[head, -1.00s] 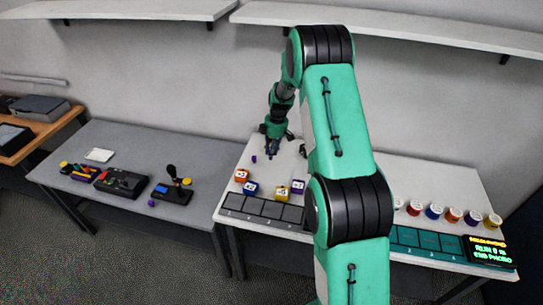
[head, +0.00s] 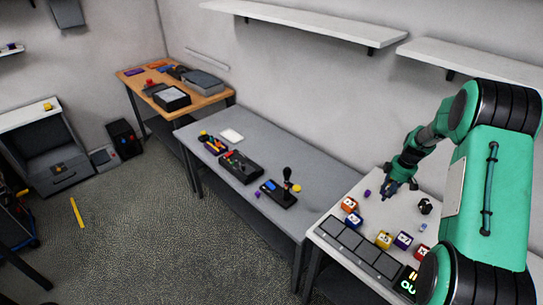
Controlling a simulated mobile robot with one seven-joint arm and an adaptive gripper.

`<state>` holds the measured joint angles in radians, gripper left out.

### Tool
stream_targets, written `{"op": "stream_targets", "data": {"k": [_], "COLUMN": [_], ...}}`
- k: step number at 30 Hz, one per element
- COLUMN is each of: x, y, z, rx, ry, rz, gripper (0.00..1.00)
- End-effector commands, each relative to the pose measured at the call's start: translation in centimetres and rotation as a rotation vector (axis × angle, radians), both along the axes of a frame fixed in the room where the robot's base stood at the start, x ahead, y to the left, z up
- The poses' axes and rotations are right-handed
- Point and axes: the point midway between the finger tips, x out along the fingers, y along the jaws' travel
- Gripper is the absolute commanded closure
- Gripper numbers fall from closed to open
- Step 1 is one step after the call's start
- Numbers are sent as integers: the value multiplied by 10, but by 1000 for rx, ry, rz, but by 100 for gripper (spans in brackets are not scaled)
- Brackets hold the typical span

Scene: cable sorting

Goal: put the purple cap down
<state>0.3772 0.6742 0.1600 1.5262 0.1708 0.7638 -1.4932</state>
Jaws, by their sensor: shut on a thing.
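My gripper (head: 388,194) is low over the back part of the white table (head: 326,222), shut on a small dark purple-blue thing. It is at the fingertips and mostly hidden, and I take it to be the purple cap. Whether it touches the table is too small to tell. A separate small purple piece (head: 367,194) lies on the white table just left of my gripper. Another small purple piece (head: 257,195) lies at the front edge of the grey table.
A black object (head: 425,206) stands right of my gripper. A joystick (head: 288,181) and a dark box (head: 240,167) sit on the grey table.

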Motion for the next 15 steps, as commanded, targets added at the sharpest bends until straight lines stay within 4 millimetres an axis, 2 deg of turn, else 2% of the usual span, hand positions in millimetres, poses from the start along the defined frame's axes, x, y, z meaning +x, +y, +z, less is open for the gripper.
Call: {"op": "stream_targets", "data": {"k": [5, 8, 15], "x": [12, 21, 41], "y": [35, 63, 149], "z": [-11, -19, -41], "rx": [-1, -3, -8], "ry": [0, -1, -3], "rz": [39, 69, 160], "gripper": [91, 91, 92]}}
